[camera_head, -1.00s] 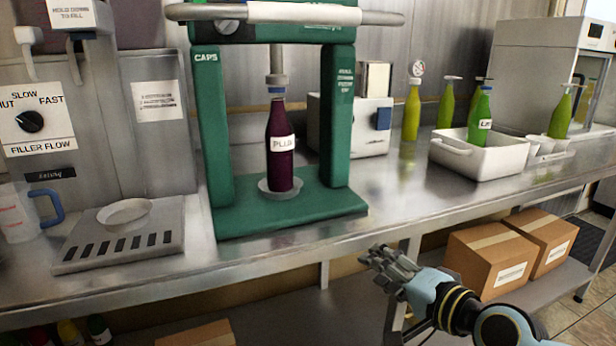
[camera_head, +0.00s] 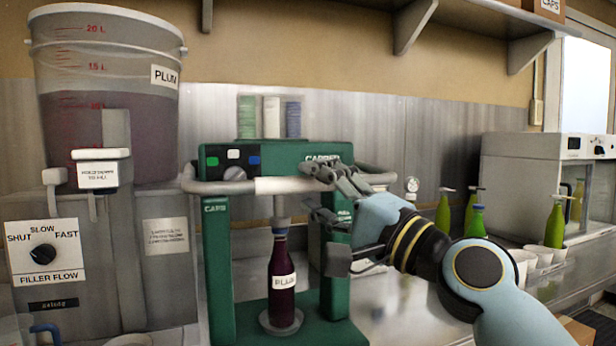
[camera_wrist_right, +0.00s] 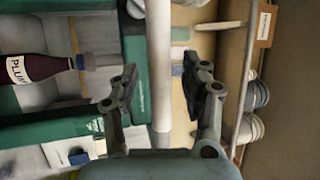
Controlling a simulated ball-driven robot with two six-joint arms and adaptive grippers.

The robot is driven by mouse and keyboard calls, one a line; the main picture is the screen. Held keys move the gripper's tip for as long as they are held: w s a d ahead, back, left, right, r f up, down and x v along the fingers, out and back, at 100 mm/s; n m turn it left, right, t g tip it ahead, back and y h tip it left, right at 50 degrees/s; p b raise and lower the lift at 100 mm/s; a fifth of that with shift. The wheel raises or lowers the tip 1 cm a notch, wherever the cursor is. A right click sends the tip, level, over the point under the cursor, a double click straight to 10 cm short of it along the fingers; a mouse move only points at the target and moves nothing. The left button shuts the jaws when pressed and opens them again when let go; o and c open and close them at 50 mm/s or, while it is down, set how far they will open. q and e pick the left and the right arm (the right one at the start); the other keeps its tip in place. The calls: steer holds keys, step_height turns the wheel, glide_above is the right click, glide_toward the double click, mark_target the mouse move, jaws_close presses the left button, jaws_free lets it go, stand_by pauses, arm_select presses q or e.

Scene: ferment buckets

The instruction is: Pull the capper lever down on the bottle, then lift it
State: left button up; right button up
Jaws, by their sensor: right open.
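The green capper (camera_head: 217,262) stands on the steel counter. Its grey lever bar (camera_head: 283,186) runs across the front near the top. A dark plum bottle (camera_head: 282,270) with a "PLUM" label stands upright on the capper's round plate, under the capping head (camera_head: 280,207). My right gripper (camera_head: 322,195) is open at the right part of the lever, in front of the right post. In the right wrist view the pale bar (camera_wrist_right: 160,65) passes between the open fingers (camera_wrist_right: 160,85), with a gap on each side. The bottle (camera_wrist_right: 35,68) shows at the left there. My left gripper is not in view.
A large bucket of plum liquid (camera_head: 110,110) stands at the left above the filler flow dial (camera_head: 43,252). Green bottles (camera_head: 555,225) and white cups (camera_head: 535,258) are on the right, by a white cabinet (camera_head: 520,185). A shelf hangs above.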

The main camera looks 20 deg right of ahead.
steer(key=shift+x, duration=1.25)
steer(key=shift+d, duration=0.1)
jaws_close()
